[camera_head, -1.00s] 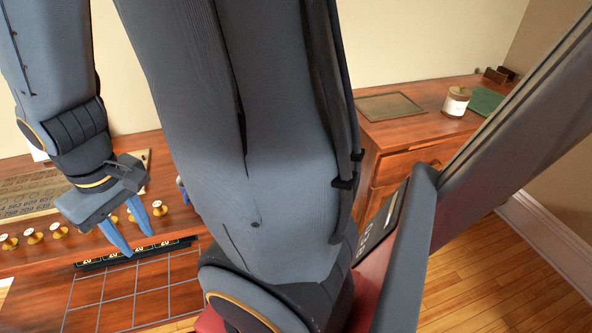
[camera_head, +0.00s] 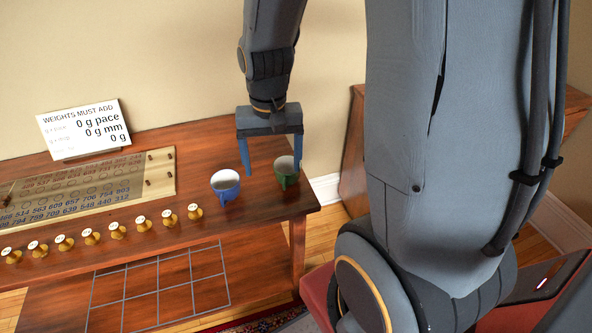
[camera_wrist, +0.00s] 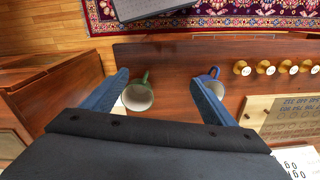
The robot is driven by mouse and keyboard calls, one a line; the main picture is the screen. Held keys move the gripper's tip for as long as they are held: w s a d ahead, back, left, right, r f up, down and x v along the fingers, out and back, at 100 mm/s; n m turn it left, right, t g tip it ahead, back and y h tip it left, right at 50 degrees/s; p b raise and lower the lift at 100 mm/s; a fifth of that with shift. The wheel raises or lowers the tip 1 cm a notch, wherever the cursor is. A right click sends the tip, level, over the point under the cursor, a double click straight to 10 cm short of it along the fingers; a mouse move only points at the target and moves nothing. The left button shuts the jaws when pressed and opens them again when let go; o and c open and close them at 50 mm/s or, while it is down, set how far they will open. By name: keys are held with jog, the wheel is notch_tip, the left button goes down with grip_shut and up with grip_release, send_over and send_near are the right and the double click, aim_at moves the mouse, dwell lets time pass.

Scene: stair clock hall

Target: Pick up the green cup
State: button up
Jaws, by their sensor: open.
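The green cup (camera_head: 287,170) stands upright near the right end of the wooden table, just right of a blue cup (camera_head: 226,186). My gripper (camera_head: 273,172) is open above the table at the green cup, its blue fingers pointing down. Its right finger overlaps the green cup in the head view. In the wrist view the green cup (camera_wrist: 138,94) shows between the fingertips, nearer the left finger, with its handle toward the top. The blue cup (camera_wrist: 212,84) shows there by the right fingertip, partly hidden by it. I cannot tell whether a finger touches either cup.
A row of several brass weights (camera_head: 117,230) runs along the table front (camera_head: 262,212). A number board (camera_head: 90,184) and a white sign (camera_head: 84,128) stand at left. A wooden cabinet (camera_wrist: 62,84) is beside the table's cup end.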

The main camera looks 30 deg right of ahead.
aim_at(286, 168)
jog(key=w+d+f+m+p, duration=0.3)
jog(key=w+d+m, duration=0.4)
jog(key=shift+m, duration=0.3)
jog(key=f+p, duration=0.1)
jog(key=f, duration=0.2)
jog(key=f+p, duration=0.1)
jog(key=f, duration=0.2)
jog(key=shift+s+f, duration=0.2)
jog(key=shift+f, duration=0.65)
jog(key=shift+c, duration=0.5)
jog(key=c, duration=1.1)
